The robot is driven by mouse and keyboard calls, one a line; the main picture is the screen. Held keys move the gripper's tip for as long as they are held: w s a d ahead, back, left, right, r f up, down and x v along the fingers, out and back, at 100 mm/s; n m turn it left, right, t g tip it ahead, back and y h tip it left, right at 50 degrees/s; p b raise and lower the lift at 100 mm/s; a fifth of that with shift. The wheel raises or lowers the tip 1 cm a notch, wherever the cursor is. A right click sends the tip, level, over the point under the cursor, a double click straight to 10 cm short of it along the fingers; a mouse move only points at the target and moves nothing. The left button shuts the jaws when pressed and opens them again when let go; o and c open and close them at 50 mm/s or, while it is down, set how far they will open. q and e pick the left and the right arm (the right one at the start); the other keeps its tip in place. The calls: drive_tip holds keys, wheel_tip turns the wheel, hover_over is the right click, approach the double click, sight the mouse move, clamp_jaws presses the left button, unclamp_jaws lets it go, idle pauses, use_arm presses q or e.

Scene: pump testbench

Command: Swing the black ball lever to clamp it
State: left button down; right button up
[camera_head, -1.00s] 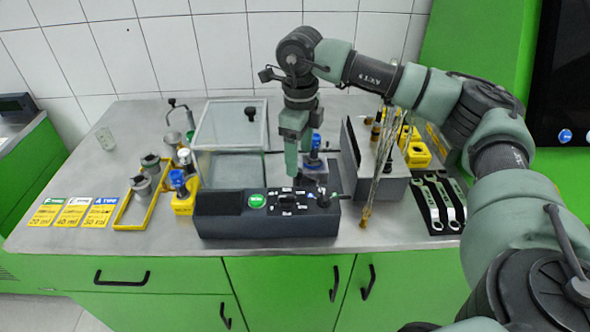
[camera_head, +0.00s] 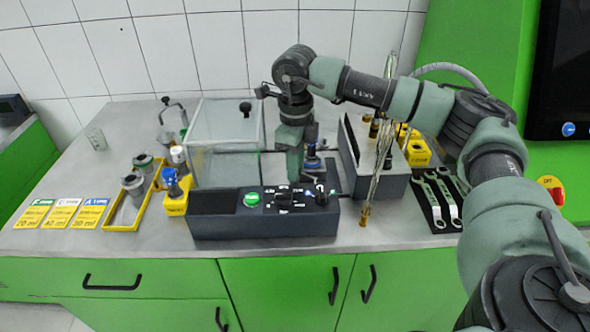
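My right gripper (camera_head: 295,173) points down just behind the right part of the dark control box (camera_head: 215,226). Its fingers show edge-on, so I cannot tell whether they are open or shut. A small black ball-like knob (camera_head: 321,198) with a thin rod sits at the box's right end, just right of and in front of the fingertips. It is too small to tell whether this is the ball lever or how it is turned. A blue-topped fitting (camera_head: 311,152) stands beside the gripper, partly hidden. My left gripper is not in view.
A clear-walled case (camera_head: 215,150) stands behind the box. A stand with a black-tipped handle (camera_head: 166,101) is at back left. A yellow tray (camera_head: 137,214), a dark rack (camera_head: 395,186) and wrenches (camera_head: 440,205) flank the box. The front counter strip is clear.

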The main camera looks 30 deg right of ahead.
drive_tip(key=shift+d, duration=0.15)
drive_tip(key=shift+o, duration=0.2)
drive_tip(key=shift+s+d, duration=0.3)
drive_tip(key=shift+d, duration=0.45)
drive_tip(key=shift+d+r, duration=0.1)
drive_tip(key=shift+d, duration=0.4)
drive_tip(key=shift+c, duration=0.2)
drive_tip(key=shift+d, duration=0.1)
drive_tip(key=shift+o, duration=0.2)
drive_tip(key=shift+w+d, duration=0.15)
drive_tip(key=shift+d, duration=0.45)
drive_tip(key=shift+f, duration=0.2)
